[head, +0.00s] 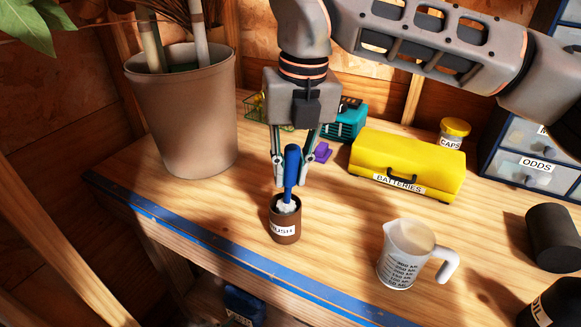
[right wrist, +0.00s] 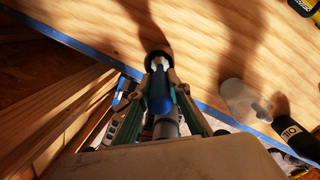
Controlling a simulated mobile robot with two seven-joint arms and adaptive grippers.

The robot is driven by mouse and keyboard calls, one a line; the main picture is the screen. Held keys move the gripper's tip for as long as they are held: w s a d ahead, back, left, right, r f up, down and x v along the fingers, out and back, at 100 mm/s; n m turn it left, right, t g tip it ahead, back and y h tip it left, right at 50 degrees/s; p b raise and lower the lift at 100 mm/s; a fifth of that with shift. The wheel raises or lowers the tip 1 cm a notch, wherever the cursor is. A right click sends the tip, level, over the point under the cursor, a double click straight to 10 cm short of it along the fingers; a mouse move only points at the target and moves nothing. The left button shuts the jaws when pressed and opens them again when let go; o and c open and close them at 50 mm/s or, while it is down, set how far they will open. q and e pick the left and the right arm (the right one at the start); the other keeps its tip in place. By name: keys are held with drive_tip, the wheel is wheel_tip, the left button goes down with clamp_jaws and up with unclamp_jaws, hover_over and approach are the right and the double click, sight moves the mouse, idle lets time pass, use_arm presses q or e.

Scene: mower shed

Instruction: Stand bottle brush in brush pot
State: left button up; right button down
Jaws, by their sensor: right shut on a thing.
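The bottle brush (head: 291,166) has a blue handle and white bristles, and it stands nearly upright. Its bristles show at the mouth of the brown brush pot (head: 285,229), with their lower part hidden inside. My right gripper (head: 291,183) is shut on the handle, just above the pot. In the right wrist view the blue handle (right wrist: 160,95) lies between the fingers, with the dark pot rim (right wrist: 156,56) beyond it. I cannot tell whether the brush touches the pot's bottom. My left gripper is not in view.
A large plant pot (head: 183,120) stands to the left. A yellow batteries box (head: 407,160) and a measuring jug (head: 404,255) are to the right. A dark cylinder (head: 552,238) lies further right. The blue-taped bench edge (head: 205,240) runs in front of the pot.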

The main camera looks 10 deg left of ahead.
drive_tip(key=c, duration=1.8)
unclamp_jaws()
drive_tip(key=r, duration=0.8)
drive_tip(key=d+r, duration=0.1)
drive_tip(key=r, duration=0.3)
drive_tip(key=shift+s+d, duration=0.1)
drive_tip(key=shift+s, duration=0.1)
drive_tip(key=shift+f, duration=0.1)
